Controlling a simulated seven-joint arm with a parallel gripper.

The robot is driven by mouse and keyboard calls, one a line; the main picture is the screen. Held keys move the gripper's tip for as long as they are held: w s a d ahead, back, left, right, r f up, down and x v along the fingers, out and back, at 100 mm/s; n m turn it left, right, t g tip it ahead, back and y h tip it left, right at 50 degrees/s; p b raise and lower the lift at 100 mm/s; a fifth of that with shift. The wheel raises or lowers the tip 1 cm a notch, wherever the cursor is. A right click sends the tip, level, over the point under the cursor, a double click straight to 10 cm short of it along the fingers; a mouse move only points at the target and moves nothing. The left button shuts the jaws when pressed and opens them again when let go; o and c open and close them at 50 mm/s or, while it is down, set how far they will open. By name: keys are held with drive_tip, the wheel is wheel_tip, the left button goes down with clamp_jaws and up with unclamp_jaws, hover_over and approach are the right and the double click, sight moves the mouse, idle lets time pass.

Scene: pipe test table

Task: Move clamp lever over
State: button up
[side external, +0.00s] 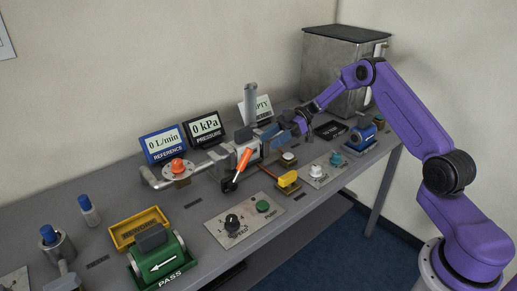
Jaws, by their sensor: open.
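An orange-handled lever (243,159), which looks like the clamp lever, stands tilted up to the right from a dark base in front of the grey metal pipe fixture (216,161).
Displays read 0 L/min (164,143) and 0 kPa (205,130); a third is partly hidden. A speed and pump panel (246,221), a green PASS unit (157,262) and a yellow tray (137,228) stand in front. A metal box (330,70) stands behind my arm.

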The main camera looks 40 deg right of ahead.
drive_tip(key=w+v, duration=0.1)
drive_tip(key=v, duration=0.6)
drive_tip(key=shift+s+d, duration=0.2)
drive_tip(key=shift+s, duration=0.3)
drive_tip(key=s+a+r+m+g+h, duration=0.1)
drive_tip(key=s+a+r+g+h, duration=0.2)
drive_tip(key=s+a, duration=0.65)
drive_tip(key=s+a+r+g+h, duration=0.25)
drive_tip(key=s+a+h, duration=0.25)
drive_tip(key=s+a, duration=0.4)
drive_tip(key=s+d+t+h, duration=0.1)
drive_tip(key=s+t+h, duration=0.1)
drive_tip(key=s, duration=0.9)
drive_tip(key=s+d+m+t+h, duration=0.1)
drive_tip(key=s+d+t+h, duration=0.1)
drive_tip(key=s, duration=0.9)
drive_tip(key=shift+s+d+f+m+h, duration=0.25)
drive_tip(key=shift+s+d+m+h, duration=0.1)
drive_tip(key=shift+h, duration=0.35)
